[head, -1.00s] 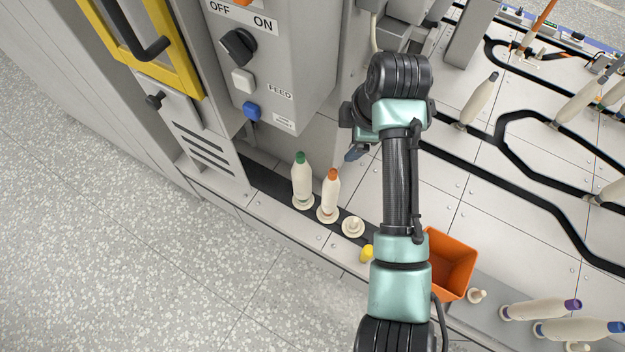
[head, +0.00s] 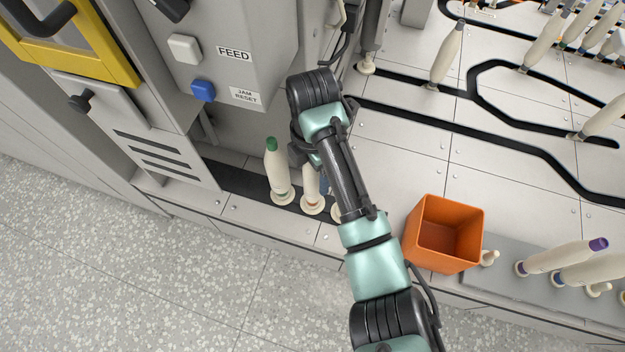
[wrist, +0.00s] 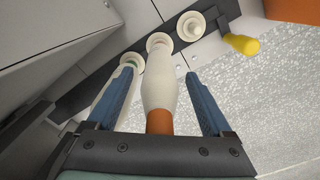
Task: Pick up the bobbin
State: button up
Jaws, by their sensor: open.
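A cream bobbin with an orange top (wrist: 160,85) stands on a round base on the dark strip. In the wrist view it lies between the two blue fingers of my gripper (wrist: 158,76), which are open on either side of it. In the head view this bobbin (head: 309,184) is partly hidden by my arm. A bobbin with a green top (head: 277,172) stands just to its left. In the wrist view the green-topped one (wrist: 102,100) shows partly behind the left finger; its top is hidden.
An empty peg (wrist: 190,26) and a yellow piece (wrist: 243,43) are beside the bobbins. An orange bin (head: 415,240) stands to the right, with purple-topped bobbins (head: 565,255) beyond. A grey control box (head: 225,75) and a cabinet with a yellow-framed door (head: 95,60) rise at the left.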

jog(key=shift+f, duration=0.25)
grip_shut()
dwell(0.3)
